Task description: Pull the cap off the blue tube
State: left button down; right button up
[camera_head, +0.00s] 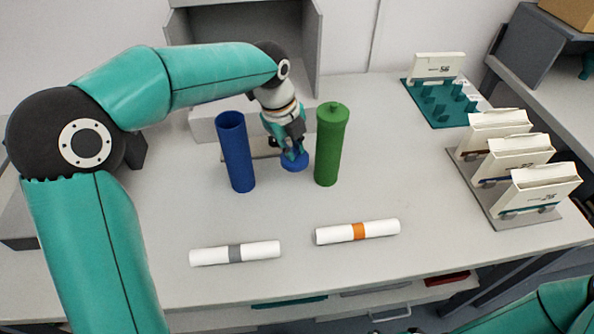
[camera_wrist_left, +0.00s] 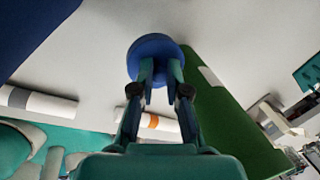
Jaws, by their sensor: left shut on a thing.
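The blue tube (camera_head: 236,153) stands upright on the table with its top open and uncapped. My left gripper (camera_head: 291,148) is between the blue tube and the green tube, pointing down, shut on the round blue cap (camera_head: 294,163). In the left wrist view the blue cap (camera_wrist_left: 152,50) sits at the tips of the left gripper's fingers (camera_wrist_left: 161,68). The cap is apart from the blue tube and low near the table; I cannot tell whether it touches the surface. My right gripper is not in view.
A capped green tube (camera_head: 329,148) stands close to the right of the gripper. Two white rolls, one with a grey band (camera_head: 235,253) and one with an orange band (camera_head: 358,232), lie in front. A rack (camera_head: 498,214) of white boxes stands right. The centre right table is clear.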

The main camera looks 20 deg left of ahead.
pick_arm(q)
jog(key=x, duration=0.2)
jog(key=s+x, duration=0.1)
jog(key=x, duration=0.3)
jog(key=shift+s+a+f, duration=0.1)
jog(key=shift+a+f, duration=0.15)
jog(key=shift+f, duration=0.25)
jog(key=c, duration=1.2)
grip_release()
jog(key=shift+r, duration=0.1)
